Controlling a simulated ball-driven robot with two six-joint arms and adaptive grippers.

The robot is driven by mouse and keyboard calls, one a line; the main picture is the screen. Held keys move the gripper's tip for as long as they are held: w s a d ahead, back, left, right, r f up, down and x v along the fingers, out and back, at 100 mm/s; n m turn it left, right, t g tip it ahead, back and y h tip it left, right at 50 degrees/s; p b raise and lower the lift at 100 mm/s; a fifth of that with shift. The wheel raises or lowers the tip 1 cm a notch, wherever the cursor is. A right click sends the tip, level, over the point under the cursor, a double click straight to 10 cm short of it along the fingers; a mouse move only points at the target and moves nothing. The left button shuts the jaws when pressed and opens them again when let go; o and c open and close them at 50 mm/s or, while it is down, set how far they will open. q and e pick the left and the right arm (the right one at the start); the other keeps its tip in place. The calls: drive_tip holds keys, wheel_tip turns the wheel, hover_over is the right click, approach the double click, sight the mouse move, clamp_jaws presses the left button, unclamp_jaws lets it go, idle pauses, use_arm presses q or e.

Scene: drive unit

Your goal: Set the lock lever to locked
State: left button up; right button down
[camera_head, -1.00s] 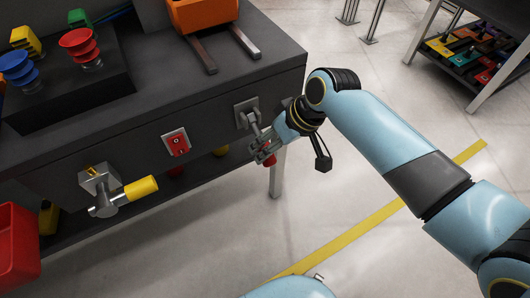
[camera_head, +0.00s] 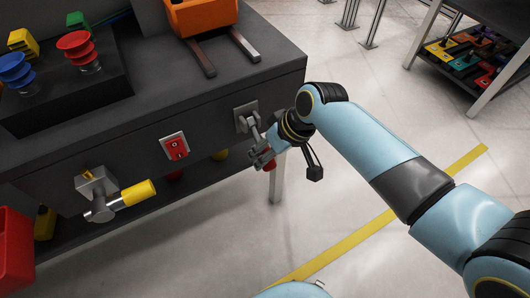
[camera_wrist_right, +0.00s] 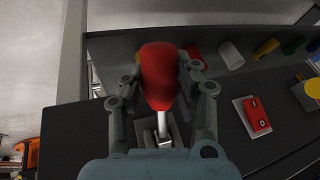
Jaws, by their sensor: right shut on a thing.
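The lock lever is on the front panel of the dark drive unit, near its right end. Its grey base plate (camera_head: 246,116) is fixed to the panel. In the right wrist view its red grip (camera_wrist_right: 159,75) sits between the fingers, with a bright metal shaft (camera_wrist_right: 164,126) running down to the mount. In the head view the red end (camera_head: 270,163) barely shows past the fingers. My right gripper (camera_head: 262,157) is shut on the red grip, and the lever hangs down, tilted to the right. My left gripper is not in view.
A red rocker switch (camera_head: 175,147) is left of the lever. Further left a yellow-handled metal lever (camera_head: 137,193) sticks out. Red and blue knobs and an orange block (camera_head: 203,17) stand on top.

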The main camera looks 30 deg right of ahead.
sight(268, 149)
drive_tip(key=shift+r, duration=0.1)
drive_tip(key=r+g+p, duration=0.1)
drive_tip(key=p, duration=0.2)
drive_tip(key=r+g+p, duration=0.1)
drive_tip(key=g+p, duration=0.1)
drive_tip(key=p, duration=0.1)
drive_tip(key=shift+s+r+m, duration=0.25)
drive_tip(key=shift+s+m, duration=0.05)
drive_tip(key=shift+s, duration=0.05)
drive_tip(key=shift+s+r+g+p, duration=0.15)
drive_tip(key=shift+r+g+p, duration=0.35)
drive_tip(key=shift+g+p, duration=0.45)
drive_tip(key=shift+s+r+m+g, duration=0.1)
drive_tip(key=shift+r+m+g, duration=0.2)
drive_tip(key=shift+r+g, duration=0.4)
drive_tip(key=shift+f+g, duration=0.15)
drive_tip(key=shift+g, duration=0.1)
drive_tip(key=c, duration=1)
unclamp_jaws()
drive_tip(key=shift+o, duration=0.2)
